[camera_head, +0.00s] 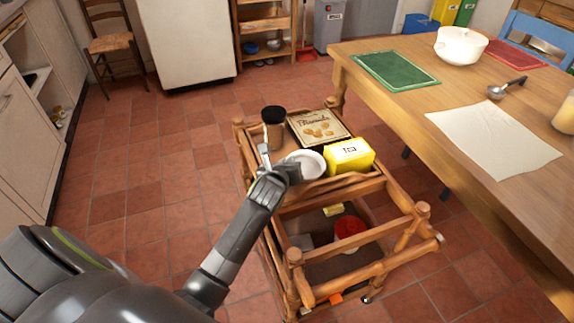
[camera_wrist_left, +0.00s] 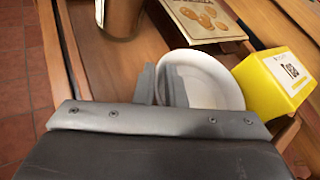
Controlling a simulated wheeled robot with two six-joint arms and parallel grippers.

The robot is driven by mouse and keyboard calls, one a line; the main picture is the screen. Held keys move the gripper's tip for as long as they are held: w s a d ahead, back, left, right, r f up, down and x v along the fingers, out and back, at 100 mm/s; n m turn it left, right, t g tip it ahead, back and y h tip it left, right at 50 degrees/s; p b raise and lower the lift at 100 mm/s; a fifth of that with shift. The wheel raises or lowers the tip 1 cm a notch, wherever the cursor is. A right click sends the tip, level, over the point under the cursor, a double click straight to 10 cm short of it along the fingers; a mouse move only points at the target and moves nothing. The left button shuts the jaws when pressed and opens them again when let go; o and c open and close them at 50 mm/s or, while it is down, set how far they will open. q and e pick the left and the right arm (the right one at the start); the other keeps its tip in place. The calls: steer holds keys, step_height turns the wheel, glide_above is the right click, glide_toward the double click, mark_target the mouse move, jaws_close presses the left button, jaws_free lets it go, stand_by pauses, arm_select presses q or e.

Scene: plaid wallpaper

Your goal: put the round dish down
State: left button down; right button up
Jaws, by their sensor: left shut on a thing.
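The round dish (camera_head: 307,161) is white and shallow, and it is at the top shelf of the wooden cart (camera_head: 396,186). My left gripper (camera_head: 283,172) is shut on the dish's near left rim. In the left wrist view the dish (camera_wrist_left: 212,84) is tilted, with its rim between the fingers (camera_wrist_left: 171,86). The gripper hides part of the dish, and I cannot tell whether its underside touches the shelf. My right gripper does not show.
A yellow box (camera_head: 348,156) stands just right of the dish. A biscuit box (camera_head: 320,127) and a dark-lidded jar (camera_head: 273,127) stand behind it. A red bowl (camera_head: 350,232) is on the lower shelf. A wooden table (camera_head: 400,101) stands to the right.

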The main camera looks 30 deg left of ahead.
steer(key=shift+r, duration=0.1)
arm_select(q)
steer(key=c, duration=1.5)
jaws_free()
steer(key=shift+f, duration=0.15)
